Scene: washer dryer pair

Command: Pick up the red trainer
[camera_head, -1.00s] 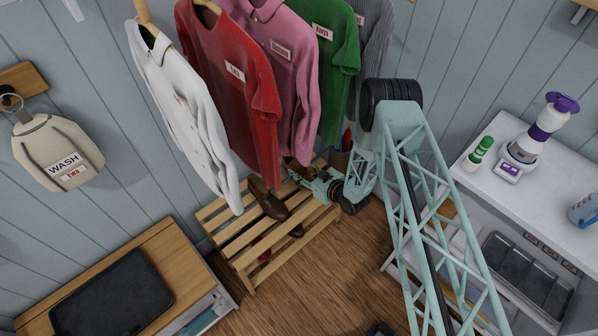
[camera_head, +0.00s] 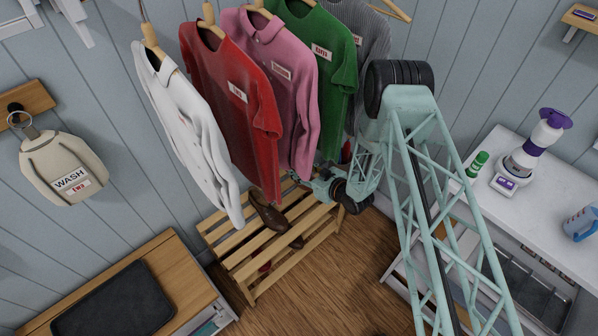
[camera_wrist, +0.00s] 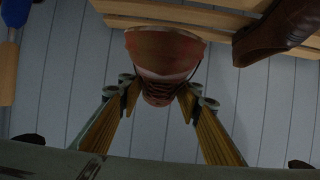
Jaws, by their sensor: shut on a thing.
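The red trainer (camera_wrist: 165,55) shows in the wrist view, with a reddish toe, a pale band and dark laces. My gripper (camera_wrist: 158,95) has its two yellow-lined fingers closed on either side of it. In the head view my gripper (camera_head: 318,184) is over the back right of the slatted wooden shoe rack (camera_head: 285,240), partly behind the hanging shirts. The trainer cannot be made out there. In the wrist view the shoe overlaps the rack slats (camera_wrist: 215,18); I cannot tell if it still touches them.
A brown shoe (camera_head: 268,212) sits on the rack, left of my gripper. A red shirt (camera_head: 232,100), pink shirt (camera_head: 285,80) and green shirt (camera_head: 325,60) hang close above. A white counter (camera_head: 545,190) with bottles stands right. Wooden floor (camera_head: 365,270) is clear in front.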

